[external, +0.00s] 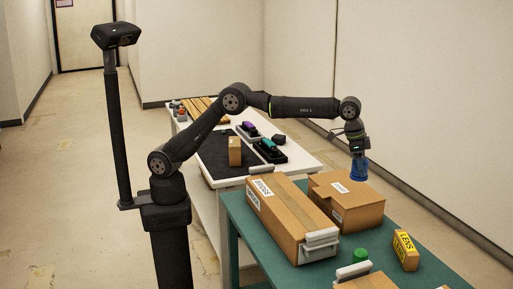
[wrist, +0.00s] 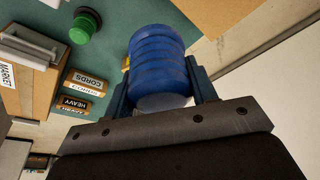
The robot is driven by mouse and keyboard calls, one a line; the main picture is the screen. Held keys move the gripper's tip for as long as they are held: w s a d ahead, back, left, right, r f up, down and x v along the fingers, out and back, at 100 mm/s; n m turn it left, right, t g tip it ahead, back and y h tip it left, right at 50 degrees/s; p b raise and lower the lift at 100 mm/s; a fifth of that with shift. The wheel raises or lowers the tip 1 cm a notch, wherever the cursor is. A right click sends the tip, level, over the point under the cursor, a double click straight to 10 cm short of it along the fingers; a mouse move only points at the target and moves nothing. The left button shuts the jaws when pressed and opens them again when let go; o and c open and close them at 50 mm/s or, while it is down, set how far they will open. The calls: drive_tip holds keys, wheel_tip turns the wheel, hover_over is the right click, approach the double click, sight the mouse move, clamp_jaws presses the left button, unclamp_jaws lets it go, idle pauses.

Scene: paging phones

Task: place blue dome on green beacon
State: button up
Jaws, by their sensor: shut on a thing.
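The ribbed blue dome (external: 359,171) is in my gripper (external: 358,155), held in the air above the open-coloured cardboard box on the teal table. In the wrist view the dome (wrist: 157,58) sits between the two fingers of my gripper (wrist: 161,88), which press on its sides. The green beacon (external: 360,254) stands on the teal table near the front, lower in the external view than the dome and apart from it. In the wrist view the beacon (wrist: 84,27) is at upper left, a green cap with a dark base. The dome's underside is hidden in the external view.
A long cardboard box (external: 287,217) and a squarer box (external: 350,203) stand behind the beacon. A yellow-labelled small box (external: 405,251) is to its right. Another box (external: 368,282) with a grey handle is in front. A white table (external: 303,160) lies beyond.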

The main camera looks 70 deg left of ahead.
drive_tip(key=s+d+m, duration=0.3)
drive_tip(key=s+d, duration=1.8)
hover_over(366, 252)
drive_tip(key=shift+h, duration=0.4)
drive_tip(key=f, duration=0.8)
drive_tip(key=s+f, duration=0.1)
drive_tip(key=f, duration=0.3)
drive_tip(key=shift+a+f, duration=0.2)
drive_tip(key=shift+a, duration=0.2)
drive_tip(key=shift+w+f, duration=0.15)
drive_tip(key=shift+f, duration=1.85)
drive_tip(key=shift+f, duration=0.15)
drive_tip(key=o, duration=1)
